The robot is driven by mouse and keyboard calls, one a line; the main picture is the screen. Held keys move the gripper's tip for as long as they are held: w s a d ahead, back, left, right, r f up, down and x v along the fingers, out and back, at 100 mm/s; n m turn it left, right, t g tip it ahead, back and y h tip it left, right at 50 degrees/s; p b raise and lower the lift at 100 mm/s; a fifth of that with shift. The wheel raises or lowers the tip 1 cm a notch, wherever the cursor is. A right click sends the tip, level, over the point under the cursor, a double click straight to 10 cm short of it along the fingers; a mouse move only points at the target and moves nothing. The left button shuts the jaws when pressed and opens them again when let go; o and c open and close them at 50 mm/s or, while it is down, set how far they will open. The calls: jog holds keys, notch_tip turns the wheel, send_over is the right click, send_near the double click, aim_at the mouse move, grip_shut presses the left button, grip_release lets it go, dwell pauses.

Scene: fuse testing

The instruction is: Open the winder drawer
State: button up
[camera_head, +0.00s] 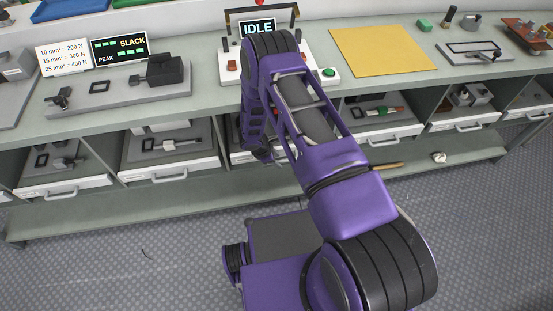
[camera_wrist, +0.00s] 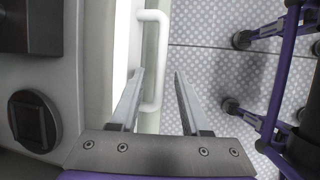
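My gripper (camera_wrist: 159,74) is open, with its two fingers apart. A white bar handle (camera_wrist: 161,60) on a pale drawer front (camera_wrist: 124,40) lies between the fingers in the wrist view; neither finger is clearly pressing on it. In the head view my arm reaches down to the middle drawer (camera_head: 240,157) under the bench and hides most of it, including my fingertips. No label shows which drawer is the winder drawer. Dark parts (camera_wrist: 33,120) show at the left of the wrist view.
Other drawers with handles and parts stand at left (camera_head: 168,166) and right (camera_head: 392,130) under the green bench (camera_head: 210,95). A lower shelf (camera_head: 150,208) runs beneath them. A panel (camera_head: 257,28) reading IDLE stands on top. The patterned floor in front is open.

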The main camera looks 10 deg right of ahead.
grip_shut()
dwell(1.2)
